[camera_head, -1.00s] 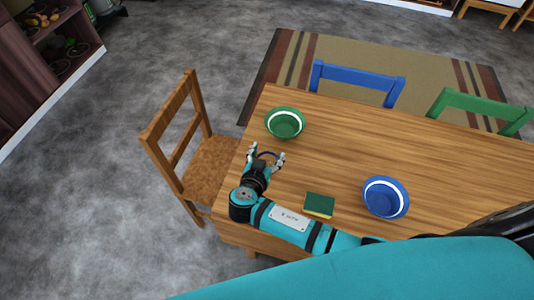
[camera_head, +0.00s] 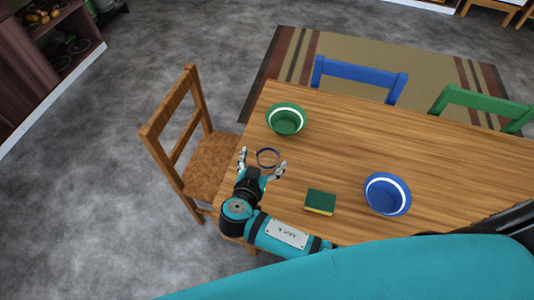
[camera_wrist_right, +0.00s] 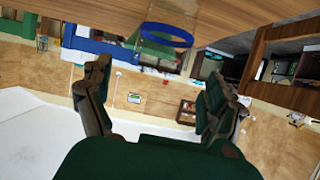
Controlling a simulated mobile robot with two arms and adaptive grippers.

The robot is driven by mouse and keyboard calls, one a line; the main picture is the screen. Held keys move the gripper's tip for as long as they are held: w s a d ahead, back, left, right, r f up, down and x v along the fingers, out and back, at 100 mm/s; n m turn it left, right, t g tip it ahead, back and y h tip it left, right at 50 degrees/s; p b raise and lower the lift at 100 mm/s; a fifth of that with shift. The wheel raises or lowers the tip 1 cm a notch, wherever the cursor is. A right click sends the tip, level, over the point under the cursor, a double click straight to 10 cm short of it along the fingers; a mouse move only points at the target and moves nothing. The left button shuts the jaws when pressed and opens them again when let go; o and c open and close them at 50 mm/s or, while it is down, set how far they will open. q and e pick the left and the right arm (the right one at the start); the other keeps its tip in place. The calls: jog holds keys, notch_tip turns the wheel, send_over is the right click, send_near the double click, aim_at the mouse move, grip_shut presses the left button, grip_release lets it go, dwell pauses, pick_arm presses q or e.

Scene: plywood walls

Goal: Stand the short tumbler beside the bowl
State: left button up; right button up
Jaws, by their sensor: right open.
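The short tumbler (camera_head: 268,158) is clear with a blue rim. It stands upright on the wooden table, near the left edge and just in front of the green bowl (camera_head: 286,120), with a small gap between them. In the right wrist view, which is upside down, its blue rim (camera_wrist_right: 167,36) and clear body show beyond the fingers. My right gripper (camera_head: 262,163) is open, its fingers spread on the near side of the tumbler and holding nothing. A blue bowl (camera_head: 387,195) stands farther right. My left gripper is not in view.
A green and yellow sponge (camera_head: 320,202) lies between my right arm and the blue bowl. A wooden chair (camera_head: 188,145) stands at the table's left edge. Blue (camera_head: 358,76) and green (camera_head: 480,105) chairs stand at the far side. The middle of the table (camera_head: 345,145) is clear.

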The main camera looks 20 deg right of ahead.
jog(key=v, duration=0.7)
jog(key=shift+b, duration=0.45)
